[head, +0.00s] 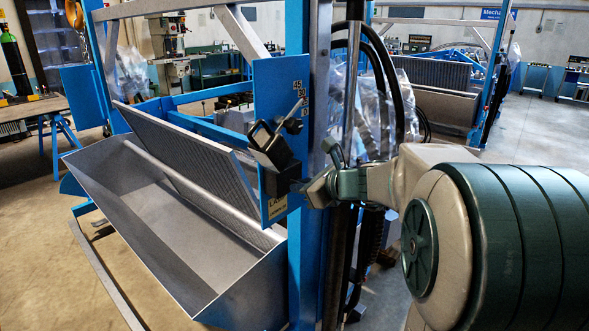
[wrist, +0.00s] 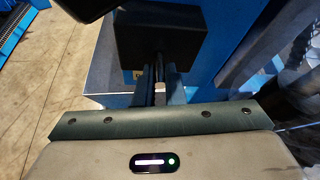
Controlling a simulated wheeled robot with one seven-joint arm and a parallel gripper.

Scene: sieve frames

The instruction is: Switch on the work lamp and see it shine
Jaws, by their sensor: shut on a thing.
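The work lamp (head: 262,136) looks like a small dark lamp head with a pale face, on top of a black box (head: 279,160) fixed to the blue post. I cannot tell whether it shines. The black box fills the top middle of the wrist view (wrist: 160,36), with part of a dark shape (wrist: 86,8) at upper left. My gripper (head: 306,189) is at the lower right of the box. In the wrist view its two fingers (wrist: 158,92) are shut on a small pale metal switch lever (wrist: 158,87) just below the box. Most of the lever is hidden between the fingers.
A blue plate (head: 268,80) with angle numbers and a small lever (head: 294,113) is above the box. A grey metal trough (head: 165,225) lies left of the blue post (head: 303,270). Black hoses (head: 392,90) hang behind my gripper. Open floor (head: 545,130) lies at right.

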